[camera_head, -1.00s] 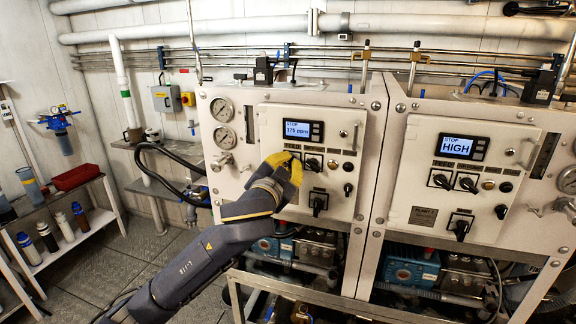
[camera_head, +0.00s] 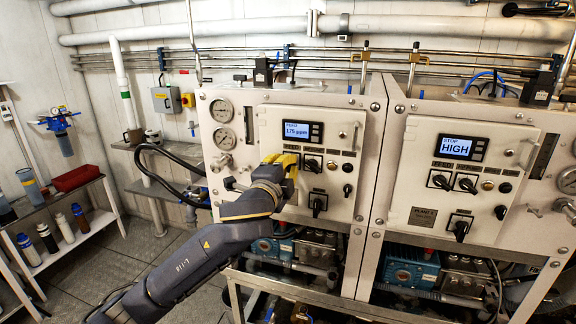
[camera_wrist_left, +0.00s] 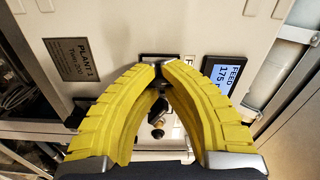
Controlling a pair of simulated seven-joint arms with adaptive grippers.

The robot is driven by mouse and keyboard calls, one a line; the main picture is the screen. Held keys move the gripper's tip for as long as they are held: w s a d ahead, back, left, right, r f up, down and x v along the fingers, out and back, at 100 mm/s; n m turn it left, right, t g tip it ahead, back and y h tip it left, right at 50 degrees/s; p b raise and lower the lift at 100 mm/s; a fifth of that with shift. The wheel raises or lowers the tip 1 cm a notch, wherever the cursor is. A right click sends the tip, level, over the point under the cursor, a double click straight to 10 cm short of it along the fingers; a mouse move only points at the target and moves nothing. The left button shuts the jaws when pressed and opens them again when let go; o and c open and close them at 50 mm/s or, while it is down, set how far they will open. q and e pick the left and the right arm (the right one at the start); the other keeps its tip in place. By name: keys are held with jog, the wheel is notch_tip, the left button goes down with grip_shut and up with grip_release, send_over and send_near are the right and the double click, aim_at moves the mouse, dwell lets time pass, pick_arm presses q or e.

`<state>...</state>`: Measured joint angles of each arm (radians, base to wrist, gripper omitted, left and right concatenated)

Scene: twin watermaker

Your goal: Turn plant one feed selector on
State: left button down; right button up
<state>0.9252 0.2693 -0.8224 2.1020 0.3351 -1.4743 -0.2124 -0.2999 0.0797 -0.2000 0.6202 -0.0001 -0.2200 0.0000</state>
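The plant one panel (camera_head: 340,140) stands at centre, its display (camera_head: 298,129) reading FEED and 175 ppm. My left gripper (camera_head: 290,160) has its yellow fingers at the left end of the knob row under that display. In the left wrist view the fingertips (camera_wrist_left: 160,70) nearly meet around a dark knob, which appears to be the feed selector. The fingers hide most of it, including its pointer; only the edge of its black plate (camera_wrist_left: 158,57) shows. The PLANT 1 label (camera_wrist_left: 76,60) shows at left in that view. My right gripper is not in view.
A second black selector (camera_head: 313,163) sits close right of the fingers, with a larger one (camera_head: 318,203) below. The plant 2 panel (camera_head: 410,180) stands to the right, its display (camera_head: 456,147) reading STOP and HIGH. Gauges (camera_head: 222,111) are at the left.

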pick_arm(q)
jog(key=shift+w+a+f+m, duration=0.15)
jog(key=shift+f+m, duration=0.45)
jog(key=c, duration=1.3)
grip_release()
jog(key=shift+w+a+r, duration=0.1)
jog(key=shift+a+r, duration=0.1)
jog(key=shift+r, duration=0.1)
jog(key=shift+c, duration=0.2)
jog(key=o, duration=0.5)
jog(key=shift+d+r, duration=0.1)
jog(key=shift+d, duration=0.05)
jog(key=shift+c, duration=0.2)
jog(key=v, duration=1.2)
